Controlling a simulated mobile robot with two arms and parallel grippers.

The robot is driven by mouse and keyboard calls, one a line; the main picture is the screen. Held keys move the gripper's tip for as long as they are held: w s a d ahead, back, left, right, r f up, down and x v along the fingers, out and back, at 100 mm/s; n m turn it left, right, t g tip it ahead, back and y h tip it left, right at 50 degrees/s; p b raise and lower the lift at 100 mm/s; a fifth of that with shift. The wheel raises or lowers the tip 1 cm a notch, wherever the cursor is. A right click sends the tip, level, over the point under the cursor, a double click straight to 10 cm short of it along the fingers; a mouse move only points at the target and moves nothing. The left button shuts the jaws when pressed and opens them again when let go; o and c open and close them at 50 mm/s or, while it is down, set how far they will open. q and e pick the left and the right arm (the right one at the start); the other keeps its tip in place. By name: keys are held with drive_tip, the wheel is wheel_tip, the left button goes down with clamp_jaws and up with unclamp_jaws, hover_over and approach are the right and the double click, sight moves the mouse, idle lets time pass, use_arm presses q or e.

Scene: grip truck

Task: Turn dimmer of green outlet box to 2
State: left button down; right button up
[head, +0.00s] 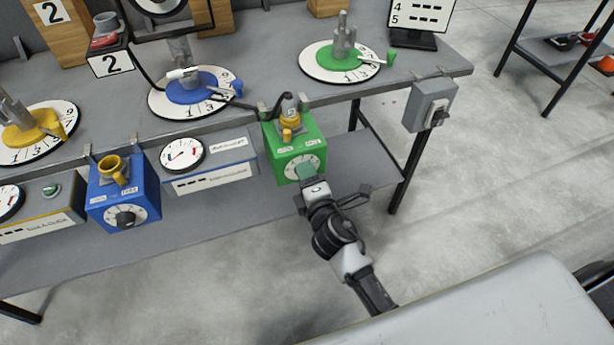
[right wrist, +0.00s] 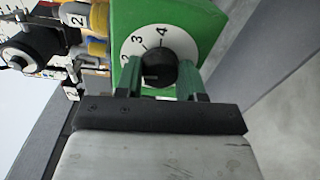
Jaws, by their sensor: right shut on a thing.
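The green outlet box (head: 285,145) hangs on the front edge of the bench, with a yellow plug (head: 290,122) on its top. Its white dial plate (head: 290,168) faces forward, and my right gripper (head: 305,170) partly covers it in the head view. In the right wrist view, the black dimmer knob (right wrist: 161,68) sits between the green fingers of my right gripper (right wrist: 163,80), which is shut on it. The numbers 2, 3 and 4 show on the dial (right wrist: 128,48). I cannot tell which number the knob points to. My left gripper is out of view.
A blue outlet box (head: 103,190) and a gauge panel (head: 215,165) hang to the left on the bench edge. A grey switch box (head: 428,105) hangs to the right. Round dials with blue (head: 193,88) and green (head: 341,60) centres lie on the bench top. The floor in front is clear.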

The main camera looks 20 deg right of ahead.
drive_tip(key=shift+m, duration=0.6)
drive_tip(key=o, duration=0.9)
drive_tip(key=s, duration=0.7)
drive_tip(key=s+b, duration=0.1)
drive_tip(key=s, duration=0.3)
drive_tip(key=shift+d+r, duration=0.15)
drive_tip(key=shift+r, duration=0.1)
drive_tip(key=shift+f, duration=0.1)
